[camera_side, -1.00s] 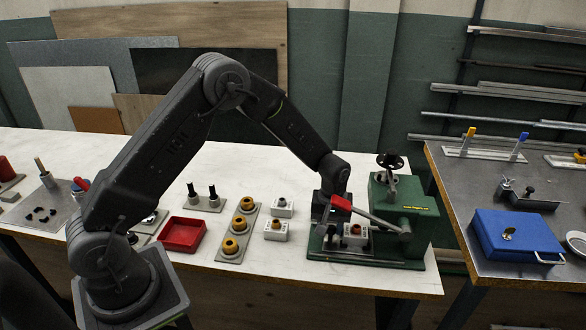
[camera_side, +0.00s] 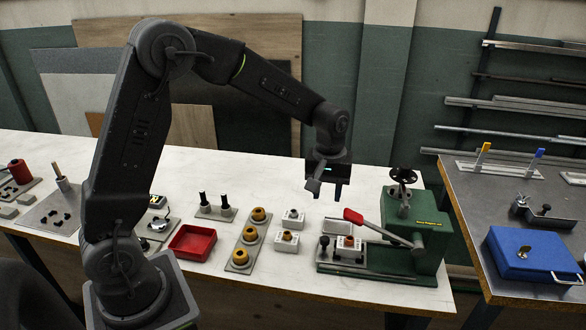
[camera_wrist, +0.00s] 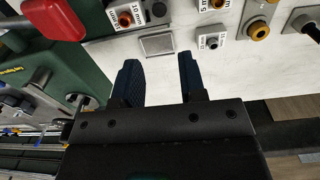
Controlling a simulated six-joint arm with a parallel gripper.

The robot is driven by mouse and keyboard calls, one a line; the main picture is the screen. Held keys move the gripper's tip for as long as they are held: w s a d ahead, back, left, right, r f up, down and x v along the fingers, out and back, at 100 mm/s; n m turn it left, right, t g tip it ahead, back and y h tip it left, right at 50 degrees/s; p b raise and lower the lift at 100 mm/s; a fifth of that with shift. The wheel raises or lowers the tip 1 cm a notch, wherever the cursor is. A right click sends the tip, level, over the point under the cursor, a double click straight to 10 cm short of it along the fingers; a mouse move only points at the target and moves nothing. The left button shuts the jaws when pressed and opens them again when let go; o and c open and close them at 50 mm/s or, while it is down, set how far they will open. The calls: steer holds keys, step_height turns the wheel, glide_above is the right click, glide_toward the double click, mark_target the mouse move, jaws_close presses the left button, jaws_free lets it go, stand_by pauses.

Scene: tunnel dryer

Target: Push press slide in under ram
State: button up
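The green press (camera_side: 428,235) stands at the right of the white table, with its red-handled lever (camera_side: 353,215) pointing left. The press slide (camera_side: 341,259) is low at the left of the press body, carrying a white block with an orange bushing (camera_side: 348,242) and a black knob (camera_side: 324,240). The block lies to the left of the press body; the ram itself is not clear. My gripper (camera_side: 328,193) is above and behind the slide, apart from it. In the wrist view, my gripper (camera_wrist: 162,75) has its two fingers apart with nothing between them.
White labelled blocks (camera_side: 287,240) and a grey plate with several orange rings (camera_side: 241,258) are left of the press. A red tray (camera_side: 193,242) is farther left. A blue box (camera_side: 525,255) sits on the neighbouring metal table. A silver square (camera_wrist: 158,45) lies near the fingers in the wrist view.

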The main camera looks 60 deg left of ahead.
steer(key=s+d+r+m+t, duration=0.1)
steer(key=s+r+m, duration=0.3)
steer(key=s+r, duration=0.6)
steer(key=shift+s+d+t, duration=0.15)
steer(key=shift+d+t, duration=0.15)
steer(key=shift+t, duration=0.5)
steer(key=shift+r, duration=0.15)
